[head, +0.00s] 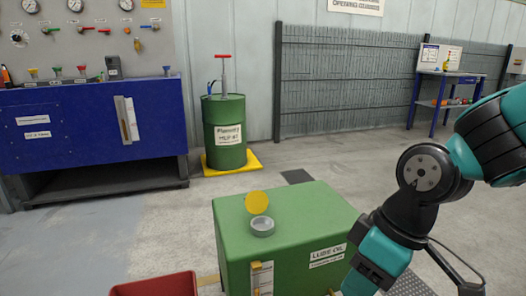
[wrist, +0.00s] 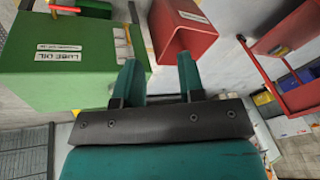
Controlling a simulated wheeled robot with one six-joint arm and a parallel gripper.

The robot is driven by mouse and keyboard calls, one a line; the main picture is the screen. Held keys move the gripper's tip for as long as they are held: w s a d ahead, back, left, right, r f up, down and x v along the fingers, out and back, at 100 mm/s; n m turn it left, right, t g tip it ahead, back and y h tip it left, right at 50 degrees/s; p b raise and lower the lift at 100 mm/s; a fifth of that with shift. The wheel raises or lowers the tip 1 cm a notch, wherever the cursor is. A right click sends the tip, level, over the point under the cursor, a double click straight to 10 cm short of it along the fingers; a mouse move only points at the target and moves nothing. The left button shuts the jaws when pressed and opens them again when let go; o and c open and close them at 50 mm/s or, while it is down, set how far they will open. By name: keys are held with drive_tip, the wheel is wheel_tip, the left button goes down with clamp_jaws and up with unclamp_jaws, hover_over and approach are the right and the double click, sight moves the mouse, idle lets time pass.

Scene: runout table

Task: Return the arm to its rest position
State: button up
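My gripper (wrist: 158,68) shows in the wrist view with its two teal fingers apart and nothing between them. Beyond the fingers are the green lube oil tank (wrist: 70,85) on the left and a red bin (wrist: 182,25). My arm is bent at the right side of the head view and reaches down beside the green tank (head: 285,225). My fingers are not clearly seen in the head view, so I cannot tell their exact distance from the tank.
The tank's filler neck (head: 262,227) has a raised yellow cap (head: 257,202). A red bin (head: 155,285) is at the lower left. A blue bench (head: 85,125), a green drum (head: 224,132) and a small table (head: 446,88) stand farther back. Open floor (head: 350,155) lies behind the tank.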

drive_tip(key=s+r+m, duration=0.3)
drive_tip(key=s+r, duration=0.2)
drive_tip(key=s, duration=0.3)
wheel_tip(320, 180, up, 34)
drive_tip(key=p, duration=3.3)
drive_tip(key=shift+d+f+p, duration=0.25)
drive_tip(key=shift+d+p, duration=0.1)
drive_tip(key=shift+d, duration=0.1)
drive_tip(key=shift+w, duration=0.1)
